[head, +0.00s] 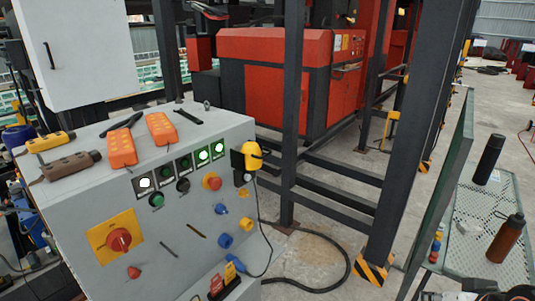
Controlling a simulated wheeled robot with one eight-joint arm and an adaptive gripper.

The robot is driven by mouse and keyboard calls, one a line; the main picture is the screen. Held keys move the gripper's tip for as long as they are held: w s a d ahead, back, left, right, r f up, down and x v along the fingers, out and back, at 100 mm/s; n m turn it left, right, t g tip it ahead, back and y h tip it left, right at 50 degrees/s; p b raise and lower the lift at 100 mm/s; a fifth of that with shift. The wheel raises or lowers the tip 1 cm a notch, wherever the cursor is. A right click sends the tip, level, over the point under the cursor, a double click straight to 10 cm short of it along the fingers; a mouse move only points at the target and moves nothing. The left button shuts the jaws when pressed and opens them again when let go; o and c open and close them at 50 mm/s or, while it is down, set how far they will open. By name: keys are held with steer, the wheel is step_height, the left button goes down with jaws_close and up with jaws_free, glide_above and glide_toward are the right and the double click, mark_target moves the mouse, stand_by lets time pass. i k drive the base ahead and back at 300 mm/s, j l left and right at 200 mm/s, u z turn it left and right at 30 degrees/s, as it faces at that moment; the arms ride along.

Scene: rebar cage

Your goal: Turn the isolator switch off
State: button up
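The isolator switch (119,239) is a red rotary knob on a square yellow plate. It sits at the lower left of the sloping front of a grey control cabinet (187,242). The direction its handle points is too small to tell surely. I cannot make out my gripper anywhere in the head view, and nothing is seen touching the switch.
Two orange remotes (122,148) and yellow and brown handsets lie on the cabinet top. Lit buttons, a red knob (212,181) and blue sockets share its front. A yellow plug with a cable hangs at right. Black steel posts (291,110) and a mesh table (487,235) stand right.

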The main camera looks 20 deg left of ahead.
mark_target(119, 239)
steer(key=u, duration=1.65)
